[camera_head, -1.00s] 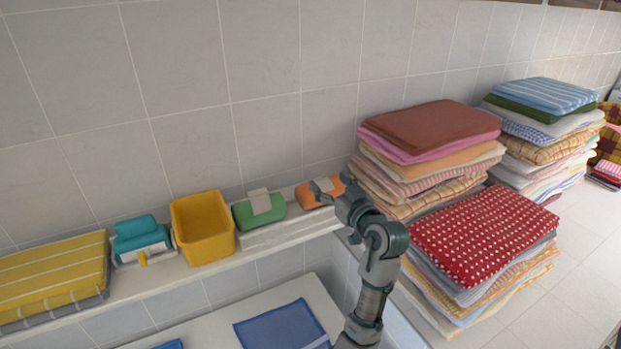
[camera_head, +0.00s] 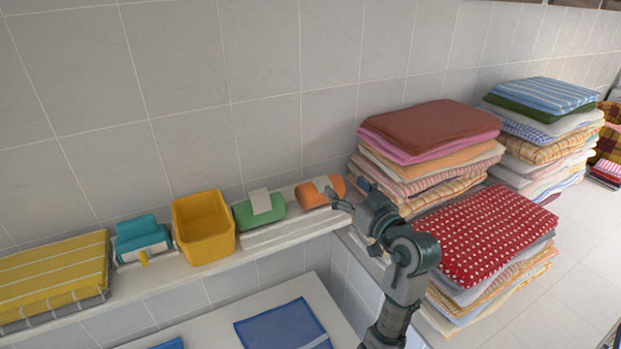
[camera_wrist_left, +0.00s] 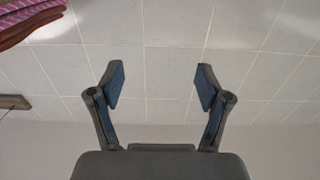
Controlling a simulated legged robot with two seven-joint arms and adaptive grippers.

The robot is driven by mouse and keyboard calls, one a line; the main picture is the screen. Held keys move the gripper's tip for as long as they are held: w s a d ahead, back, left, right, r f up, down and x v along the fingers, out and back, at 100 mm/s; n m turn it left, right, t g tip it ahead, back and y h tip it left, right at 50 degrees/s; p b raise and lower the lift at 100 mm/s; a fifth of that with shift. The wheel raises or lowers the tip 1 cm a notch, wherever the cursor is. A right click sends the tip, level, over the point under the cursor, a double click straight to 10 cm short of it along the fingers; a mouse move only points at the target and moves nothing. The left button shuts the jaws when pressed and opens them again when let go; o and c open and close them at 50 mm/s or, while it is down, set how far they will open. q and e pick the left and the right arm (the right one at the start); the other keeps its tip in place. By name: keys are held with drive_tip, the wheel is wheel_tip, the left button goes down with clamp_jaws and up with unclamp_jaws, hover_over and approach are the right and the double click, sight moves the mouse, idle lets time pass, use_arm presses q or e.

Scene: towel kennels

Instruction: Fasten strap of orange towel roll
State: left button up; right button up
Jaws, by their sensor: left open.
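The orange towel roll (camera_head: 309,194) lies on the right part of the shelf ledge, with a pale strap (camera_head: 322,184) across its top. Whether the strap's end is fastened is too small to tell. My left gripper (camera_head: 349,194) is just right of the roll, its fingers apart. One fingertip is close to the roll's right end; I cannot tell if it touches. In the left wrist view my left gripper (camera_wrist_left: 160,86) is open and empty, facing wall tiles; the roll does not show there. My right gripper is not in view.
A green roll (camera_head: 243,217) with a pale strap sits left of the orange one, then a yellow bin (camera_head: 204,230) and a teal roll (camera_head: 136,226). A towel stack with a brown top (camera_head: 430,126) and a red dotted stack (camera_head: 485,232) stand close to my left arm.

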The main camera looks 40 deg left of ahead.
use_arm(q)
drive_tip(key=shift+s+d+r, duration=0.2)
drive_tip(key=shift+d, duration=0.15)
idle(0.3)
drive_tip(key=v, duration=1.2)
drive_tip(key=shift+f, duration=0.15)
drive_tip(key=shift+w, duration=0.1)
